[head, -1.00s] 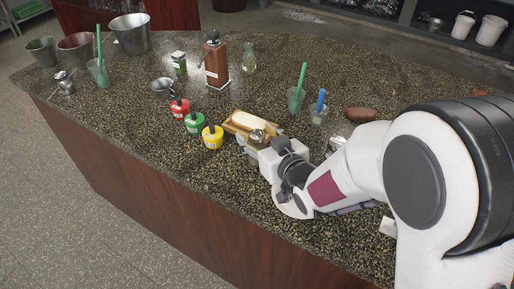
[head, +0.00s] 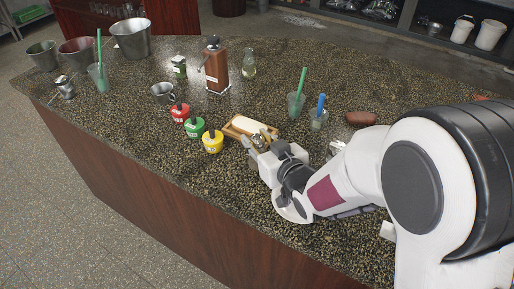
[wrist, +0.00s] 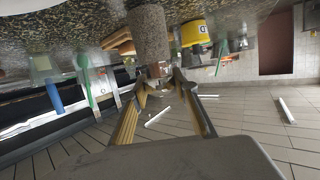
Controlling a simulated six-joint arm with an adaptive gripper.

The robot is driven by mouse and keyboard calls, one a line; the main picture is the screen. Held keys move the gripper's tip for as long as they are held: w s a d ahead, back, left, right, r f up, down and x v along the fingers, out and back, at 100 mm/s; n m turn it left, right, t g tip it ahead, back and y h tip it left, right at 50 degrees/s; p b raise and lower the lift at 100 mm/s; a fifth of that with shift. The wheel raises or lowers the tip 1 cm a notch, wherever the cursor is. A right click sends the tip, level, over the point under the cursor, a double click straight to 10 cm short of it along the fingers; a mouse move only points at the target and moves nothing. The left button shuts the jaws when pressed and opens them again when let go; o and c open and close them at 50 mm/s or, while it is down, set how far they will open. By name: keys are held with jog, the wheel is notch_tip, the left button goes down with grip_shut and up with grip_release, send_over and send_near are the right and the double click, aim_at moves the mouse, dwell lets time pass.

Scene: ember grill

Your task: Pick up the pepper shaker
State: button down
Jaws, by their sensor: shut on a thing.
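The pepper shaker (head: 260,141) is a small rounded shaker with a shiny top, near the front of the speckled counter. My gripper (head: 255,147) is shut on it. In the wrist view the shaker (wrist: 149,32) appears as a speckled grey-brown cylinder with a metal end between my fingertips (wrist: 157,80). Part of the shaker is hidden by the fingers in the head view. I cannot tell whether it is clear of the counter.
A wooden tray with a white block (head: 249,125) lies just behind the shaker. Cups with green (head: 296,104) and blue (head: 319,117) handles stand to the right. The front counter is clear.

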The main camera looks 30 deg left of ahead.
jog(key=shift+r, duration=0.15)
jog(key=shift+r, duration=4.9)
